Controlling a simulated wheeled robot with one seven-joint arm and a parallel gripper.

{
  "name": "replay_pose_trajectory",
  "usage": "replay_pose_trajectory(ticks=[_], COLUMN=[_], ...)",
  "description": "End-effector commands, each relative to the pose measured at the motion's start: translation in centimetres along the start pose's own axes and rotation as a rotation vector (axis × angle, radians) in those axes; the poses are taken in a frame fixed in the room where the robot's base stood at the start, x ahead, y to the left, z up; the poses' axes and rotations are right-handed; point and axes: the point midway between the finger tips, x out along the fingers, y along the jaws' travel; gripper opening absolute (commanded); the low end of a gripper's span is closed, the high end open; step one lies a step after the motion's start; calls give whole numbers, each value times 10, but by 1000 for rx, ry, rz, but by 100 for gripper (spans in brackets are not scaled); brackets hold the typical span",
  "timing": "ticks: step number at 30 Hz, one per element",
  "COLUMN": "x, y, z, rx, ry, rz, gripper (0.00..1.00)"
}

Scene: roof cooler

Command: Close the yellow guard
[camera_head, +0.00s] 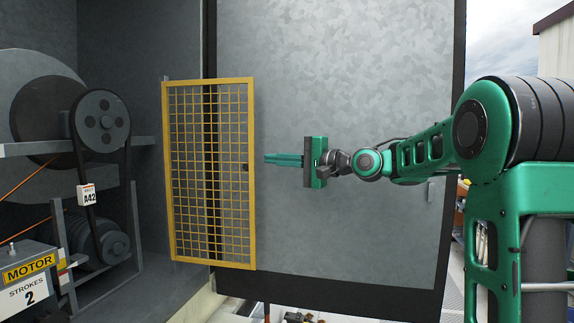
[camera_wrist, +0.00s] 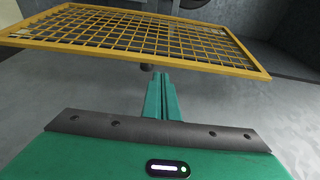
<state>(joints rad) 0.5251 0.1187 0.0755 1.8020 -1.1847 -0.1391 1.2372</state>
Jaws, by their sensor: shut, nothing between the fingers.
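The yellow guard (camera_head: 252,205) is a mesh panel in a yellow frame, standing swung out from the machine with its left edge near the cabinet opening. In the wrist view the guard (camera_wrist: 262,73) spans the top of the picture. My gripper (camera_head: 268,159) is shut and empty, its fingers pointing left, just right of the guard's free edge in the head view. In the wrist view the fingertips (camera_wrist: 160,75) show close below the guard's frame by a small dark knob (camera_wrist: 145,67). I cannot tell whether they touch it.
A large grey metal door panel (camera_head: 350,60) stands behind my gripper. Open outdoor space shows at the far right.

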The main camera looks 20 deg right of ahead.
Motion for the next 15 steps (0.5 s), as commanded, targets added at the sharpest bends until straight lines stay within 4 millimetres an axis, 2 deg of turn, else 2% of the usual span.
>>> replay_pose_trajectory(ticks=[1,6,15], x=[9,28,37], y=[0,0,0], z=[1,0,0], rx=[0,-1,0], ry=[-3,-1,1], rz=[0,1,1], gripper=[0,0,0])
